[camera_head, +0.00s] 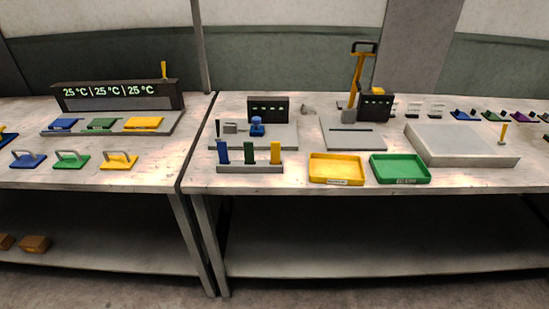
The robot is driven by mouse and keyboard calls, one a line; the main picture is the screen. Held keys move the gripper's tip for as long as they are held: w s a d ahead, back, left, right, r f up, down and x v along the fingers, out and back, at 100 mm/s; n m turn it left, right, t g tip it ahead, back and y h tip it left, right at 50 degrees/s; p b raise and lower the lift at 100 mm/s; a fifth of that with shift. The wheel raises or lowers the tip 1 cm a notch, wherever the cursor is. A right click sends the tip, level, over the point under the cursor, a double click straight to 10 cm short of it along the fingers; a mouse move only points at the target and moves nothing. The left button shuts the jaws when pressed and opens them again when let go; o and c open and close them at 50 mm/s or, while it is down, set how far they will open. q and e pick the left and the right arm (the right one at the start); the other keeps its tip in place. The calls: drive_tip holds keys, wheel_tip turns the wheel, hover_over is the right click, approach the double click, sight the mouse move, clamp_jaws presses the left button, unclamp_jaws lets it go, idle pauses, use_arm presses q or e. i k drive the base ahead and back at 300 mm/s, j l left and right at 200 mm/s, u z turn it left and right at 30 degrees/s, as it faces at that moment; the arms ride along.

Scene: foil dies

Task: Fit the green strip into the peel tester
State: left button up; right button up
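No gripper of mine shows in the head view. A small grey-based device (284,139) with a dark display, a grey block and a blue knob (257,126) stands on the right table; it may be the peel tester, but I see no readable label. Small flat coloured pieces, one green (490,116), lie at the far right, too small to identify.
A lever press (354,137) with a yellow arm, a yellow tray (337,169), a green tray (400,169) and a grey slab (462,143) share the right table. The left table holds a 25 °C unit (118,97) and handled blocks (71,159). A gap separates the tables.

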sight(273, 111)
drive_tip(key=i+j, duration=0.45)
drive_tip(key=i, duration=0.2)
drive_tip(key=i+j, duration=0.4)
drive_tip(key=i, duration=0.2)
